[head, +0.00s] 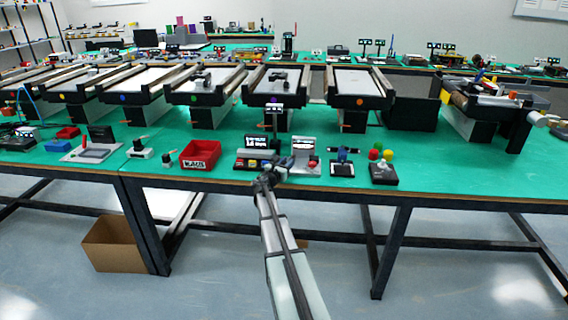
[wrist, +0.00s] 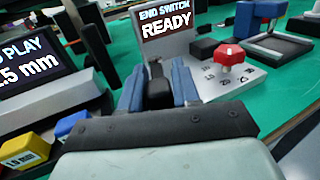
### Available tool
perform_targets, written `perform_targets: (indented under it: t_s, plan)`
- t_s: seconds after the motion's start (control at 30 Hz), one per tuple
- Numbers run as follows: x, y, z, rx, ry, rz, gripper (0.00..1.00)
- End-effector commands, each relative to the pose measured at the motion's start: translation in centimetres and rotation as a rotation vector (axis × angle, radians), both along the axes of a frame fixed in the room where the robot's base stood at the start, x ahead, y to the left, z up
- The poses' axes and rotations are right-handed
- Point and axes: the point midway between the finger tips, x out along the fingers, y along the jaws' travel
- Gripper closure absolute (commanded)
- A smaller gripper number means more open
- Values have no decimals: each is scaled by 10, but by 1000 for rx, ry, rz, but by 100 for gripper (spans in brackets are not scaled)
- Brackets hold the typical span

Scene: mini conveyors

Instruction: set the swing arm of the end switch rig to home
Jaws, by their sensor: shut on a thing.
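The end switch rig (head: 304,152) stands near the table's front edge, with a screen. In the wrist view its screen (wrist: 165,22) reads "END SWITCH READY". Beside the screen is a white panel (wrist: 215,83) with small markings and a red knob (wrist: 231,54). My gripper (wrist: 159,88) has blue fingers and is in front of the screen, to the left of the red knob. It is shut on a dark upright part (wrist: 158,92), which looks like the swing arm. The lower end of that part is hidden by the gripper body, and its exact setting cannot be read.
Left of the rig stands a black display (wrist: 35,62) showing "PLAY" and "2.5 mm", with yellow (wrist: 24,150) and blue blocks in front. On the right are a blue-topped device (head: 343,160) and a joystick-like box (head: 383,172). A red bin (head: 200,154) is farther left.

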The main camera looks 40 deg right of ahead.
Motion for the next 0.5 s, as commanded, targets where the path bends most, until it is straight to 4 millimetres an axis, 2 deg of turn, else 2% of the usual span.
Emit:
perform_targets:
  t_s: [0.03,0.17,0.5]
  plan:
    - [-9,-5,0,-1,-1,-14,100]
    - [-12,-9,0,-1,-1,-15,100]
    - [-13,-10,0,-1,-2,-15,100]
